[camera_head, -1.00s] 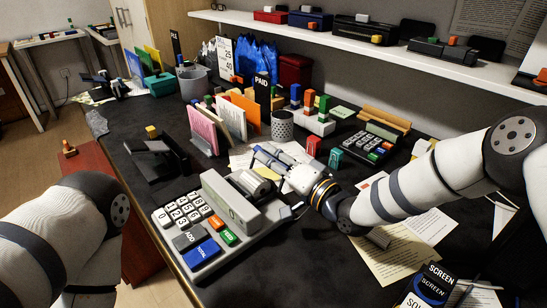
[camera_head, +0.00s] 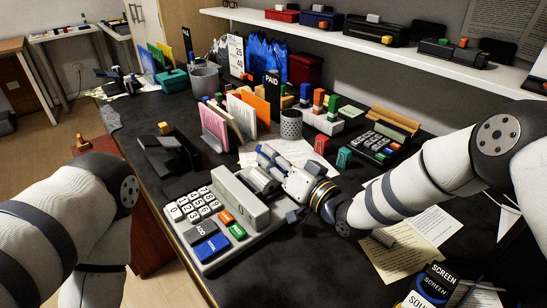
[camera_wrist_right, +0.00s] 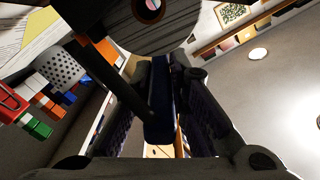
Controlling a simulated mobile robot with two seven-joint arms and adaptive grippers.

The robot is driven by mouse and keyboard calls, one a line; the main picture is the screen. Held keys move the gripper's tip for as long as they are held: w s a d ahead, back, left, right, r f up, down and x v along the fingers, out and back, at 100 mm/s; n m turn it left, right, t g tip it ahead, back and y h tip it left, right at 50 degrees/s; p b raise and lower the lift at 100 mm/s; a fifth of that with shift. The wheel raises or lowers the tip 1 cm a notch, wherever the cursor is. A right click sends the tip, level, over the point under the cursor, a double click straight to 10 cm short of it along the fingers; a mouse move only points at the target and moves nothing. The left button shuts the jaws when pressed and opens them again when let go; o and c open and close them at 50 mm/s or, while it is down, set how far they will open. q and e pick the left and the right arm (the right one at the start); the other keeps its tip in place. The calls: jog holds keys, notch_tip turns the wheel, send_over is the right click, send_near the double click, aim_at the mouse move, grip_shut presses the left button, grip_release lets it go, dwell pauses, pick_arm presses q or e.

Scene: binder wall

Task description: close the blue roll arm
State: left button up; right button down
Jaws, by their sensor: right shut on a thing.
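The adding machine (camera_head: 241,201) stands on the dark desk, with its number keys facing the front left. A pale roll (camera_head: 262,179) sits at its back right. My right gripper (camera_head: 267,157) is at the back of the machine, just behind the roll. In the right wrist view a dark blue bar, the roll arm (camera_wrist_right: 159,108), lies between the fingers, and the gripper is shut on it. In the head view the fingers largely hide the arm, so its angle is unclear. My left arm shows at the lower left, but its gripper is out of view.
A black stand (camera_head: 168,152) is left of the machine. File dividers (camera_head: 240,115) and a mesh cup (camera_head: 291,124) stand behind. A second calculator (camera_head: 375,146) is at the back right. Papers (camera_head: 400,255) lie under my right arm. The desk's front edge is close to the machine.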

jog(key=c, duration=1.6)
grip_release()
jog(key=shift+o, duration=0.2)
jog(key=v, duration=0.7)
jog(key=shift+s+d, duration=0.2)
jog(key=shift+s, duration=0.05)
